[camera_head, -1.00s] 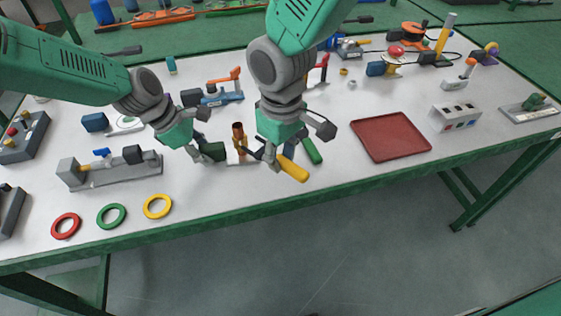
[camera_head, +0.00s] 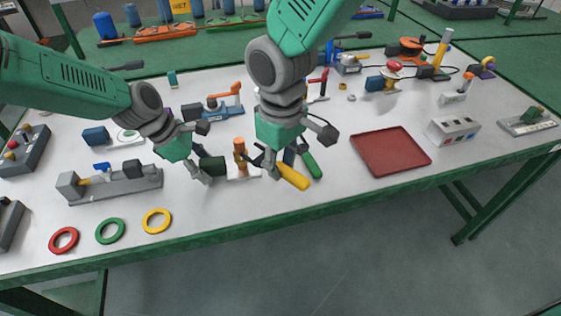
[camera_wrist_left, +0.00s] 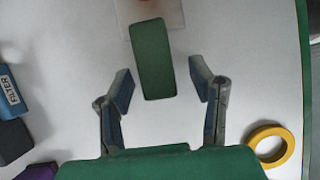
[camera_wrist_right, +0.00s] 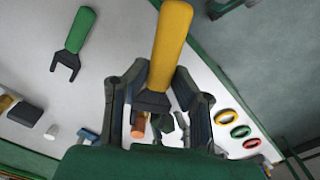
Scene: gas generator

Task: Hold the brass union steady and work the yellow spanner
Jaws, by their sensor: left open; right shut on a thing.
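The brass union (camera_head: 239,149) stands upright on a pale plate near the table's front. A green block (camera_head: 212,167) sits beside it on the left. My left gripper (camera_head: 205,155) is open at the block; in the left wrist view its fingers (camera_wrist_left: 163,78) are apart, with the block's near end (camera_wrist_left: 153,58) between and slightly ahead of their tips. My right gripper (camera_head: 274,163) is shut on the yellow spanner (camera_head: 293,175). In the right wrist view the spanner (camera_wrist_right: 171,45) has its dark jaw end between the fingers, near the union (camera_wrist_right: 138,126); whether they touch is hidden.
A green spanner (camera_head: 311,164) lies just right of the yellow one. A red tray (camera_head: 365,160) is further right. A grey vice-like fixture (camera_head: 110,184) and red, green and yellow rings (camera_head: 156,221) are at left. The front right table is bare.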

